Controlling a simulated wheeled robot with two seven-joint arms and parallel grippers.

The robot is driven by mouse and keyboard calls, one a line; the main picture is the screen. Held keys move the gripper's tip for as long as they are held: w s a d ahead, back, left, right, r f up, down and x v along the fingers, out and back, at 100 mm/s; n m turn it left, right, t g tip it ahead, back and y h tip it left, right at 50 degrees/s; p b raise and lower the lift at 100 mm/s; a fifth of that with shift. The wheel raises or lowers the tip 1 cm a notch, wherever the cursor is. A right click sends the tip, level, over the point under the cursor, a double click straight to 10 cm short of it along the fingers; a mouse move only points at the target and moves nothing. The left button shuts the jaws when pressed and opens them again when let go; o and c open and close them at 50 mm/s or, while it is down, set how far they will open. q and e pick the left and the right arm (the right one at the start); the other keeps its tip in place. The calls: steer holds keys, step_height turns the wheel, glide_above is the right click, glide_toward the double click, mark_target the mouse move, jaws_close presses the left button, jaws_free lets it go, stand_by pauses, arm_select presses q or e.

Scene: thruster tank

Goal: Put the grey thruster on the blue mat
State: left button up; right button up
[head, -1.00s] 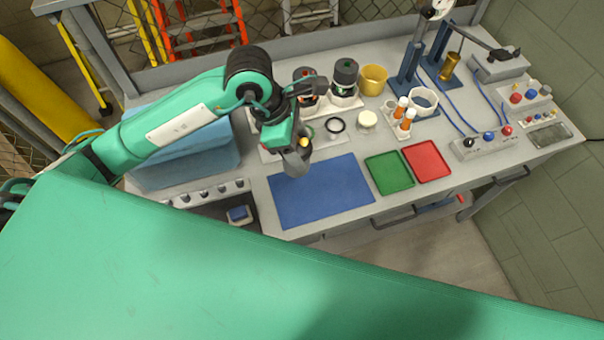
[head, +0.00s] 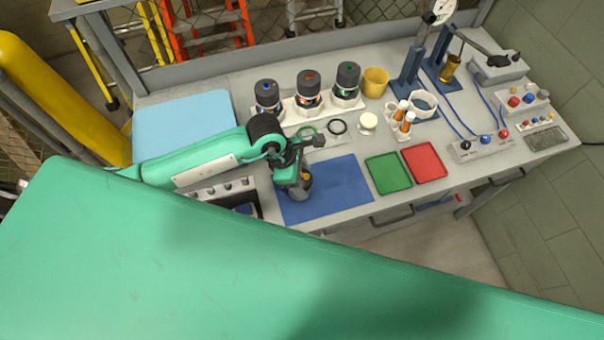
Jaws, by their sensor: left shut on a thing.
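My left gripper (head: 297,178) is shut on the grey thruster (head: 301,191), a small grey body with a yellow-orange spot near its top. The thruster shows over the left part of the blue mat (head: 340,188). I cannot tell whether its lower end touches the mat. The gripper hides part of the thruster. The rest of the mat is bare. My right gripper is not in view.
Three dark canisters with blue (head: 267,95), red (head: 309,90) and green (head: 347,83) tops stand in white holders behind the mat. A green tray (head: 388,174) and a red tray (head: 425,162) lie to its right.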

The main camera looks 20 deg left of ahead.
arm_select(q)
steer(key=o, duration=1.1)
steer(key=shift+f, duration=0.15)
steer(key=o, duration=0.5)
steer(key=shift+c, duration=0.2)
steer(key=shift+r, duration=0.25)
steer(key=b+v, duration=0.3)
steer(key=v, duration=0.9)
steer(key=shift+b, duration=0.4)
